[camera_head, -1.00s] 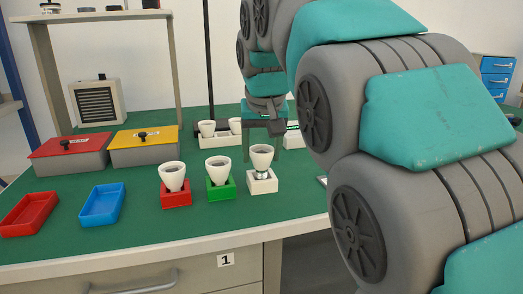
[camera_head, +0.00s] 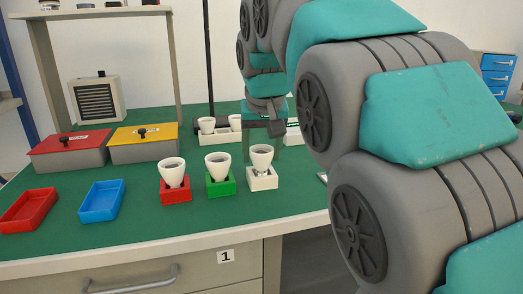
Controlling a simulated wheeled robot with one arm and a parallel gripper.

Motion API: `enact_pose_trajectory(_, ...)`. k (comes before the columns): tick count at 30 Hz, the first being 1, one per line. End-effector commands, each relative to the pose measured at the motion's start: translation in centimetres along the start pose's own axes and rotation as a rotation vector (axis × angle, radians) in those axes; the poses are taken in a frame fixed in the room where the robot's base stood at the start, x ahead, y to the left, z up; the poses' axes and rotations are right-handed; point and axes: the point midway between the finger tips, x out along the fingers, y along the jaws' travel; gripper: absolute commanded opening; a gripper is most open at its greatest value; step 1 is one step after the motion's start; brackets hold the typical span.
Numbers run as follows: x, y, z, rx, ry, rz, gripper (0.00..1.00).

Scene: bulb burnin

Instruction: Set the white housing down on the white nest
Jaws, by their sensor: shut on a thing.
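The white housing (camera_head: 261,154) is a cup shape, wide end up, directly over the white nest (camera_head: 263,182). Its narrow lower end meets the nest's top, and it looks upright. A small grey part shows at the join; I cannot tell whether the housing is fully seated. My gripper (camera_head: 266,131) is at the housing's upper part, shut on it. The fingertips are mostly hidden or hard to make out.
Similar white cups stand in a red nest (camera_head: 175,190) and a green nest (camera_head: 220,184) to the left. A white rack (camera_head: 216,138) with cups is behind. Red (camera_head: 29,211) and blue (camera_head: 101,201) trays lie further left. My arm hides the right side.

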Motion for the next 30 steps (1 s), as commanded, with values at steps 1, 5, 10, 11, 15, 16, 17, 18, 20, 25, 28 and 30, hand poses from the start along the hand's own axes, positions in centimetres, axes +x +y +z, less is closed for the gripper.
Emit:
enact_pose_trajectory(1, 0.08, 0.0, 0.04, 0.0, 0.0, 0.0, 0.03)
enact_pose_trajectory(5, 0.2, 0.0, 0.09, 0.0, 0.0, 0.0, 0.03)
enact_pose_trajectory(10, 0.36, 0.0, 0.16, 0.0, 0.0, 0.0, 0.03)
enact_pose_trajectory(11, 0.4, 0.0, 0.17, 0.0, 0.0, 0.0, 0.03)
enact_pose_trajectory(15, 0.54, 0.0, 0.23, 0.0, 0.0, 0.0, 0.03)
enact_pose_trajectory(16, 0.56, 0.0, 0.24, 0.0, 0.0, 0.0, 0.03)
enact_pose_trajectory(17, 0.6, 0.0, 0.25, 0.0, 0.0, 0.0, 0.03)
enact_pose_trajectory(18, 0.64, 0.0, 0.27, 0.0, 0.0, 0.0, 0.03)
enact_pose_trajectory(20, 0.69, 0.0, 0.29, 0.0, 0.0, 0.0, 0.03)
enact_pose_trajectory(25, 0.66, 0.0, 0.26, 0.0, 0.001, 0.0, 0.65)
enact_pose_trajectory(28, 0.66, 0.0, 0.26, 0.0, 0.001, 0.0, 0.76)
enact_pose_trajectory(30, 0.66, 0.0, 0.26, 0.0, 0.001, 0.0, 0.84)
